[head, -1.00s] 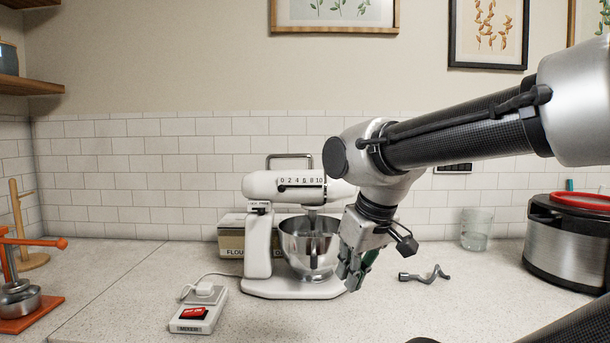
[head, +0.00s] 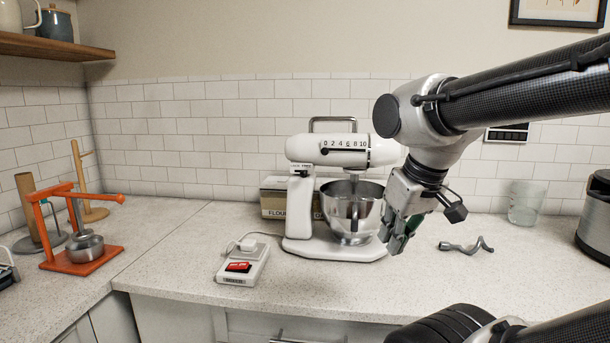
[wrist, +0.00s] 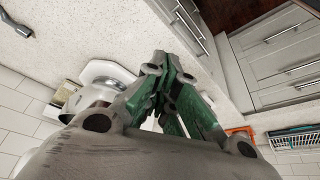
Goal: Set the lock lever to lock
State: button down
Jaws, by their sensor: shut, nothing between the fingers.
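A white stand mixer (head: 330,152) stands on the counter with its head level over a steel bowl (head: 352,208). The lock lever (head: 297,173) is a small dark piece at the top of the mixer's column, by a small label too fine to read surely; its setting cannot be told. My gripper (head: 396,240) is shut and empty, pointing down in front and to the right of the bowl, apart from the lever. In the wrist view my gripper (wrist: 172,88) has its fingers together, and the mixer's white base (wrist: 108,72) shows partly behind them.
A power strip (head: 243,265) with a red switch lies left of the mixer. A flour box (head: 278,200) stands behind it. A dough hook (head: 467,246) and a glass (head: 525,202) are at the right. An orange press (head: 82,250) is at the left. The counter's front edge is near.

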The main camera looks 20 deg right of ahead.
jog(key=c, duration=1.7)
grip_release()
jog(key=shift+a, duration=0.2)
jog(key=shift+c, duration=0.2)
jog(key=shift+o, duration=0.9)
jog(key=shift+w+a+f+n+g, duration=0.3)
jog(key=shift+w+a+f+n, duration=0.1)
jog(key=shift+w+a, duration=0.25)
jog(key=shift+w+a+f+n+g, duration=0.3)
jog(key=shift+w+a+f+n, duration=0.1)
jog(key=shift+w+a, duration=0.15)
jog(key=n+t+h, duration=0.4)
jog(key=n+h, duration=0.2)
jog(key=n, duration=2.3)
send_near(302, 172)
jog(key=w+d+f, duration=0.1)
jog(key=w, duration=0.1)
jog(key=x, duration=0.7)
jog(key=shift+s+d, duration=0.2)
jog(key=shift+d, duration=0.05)
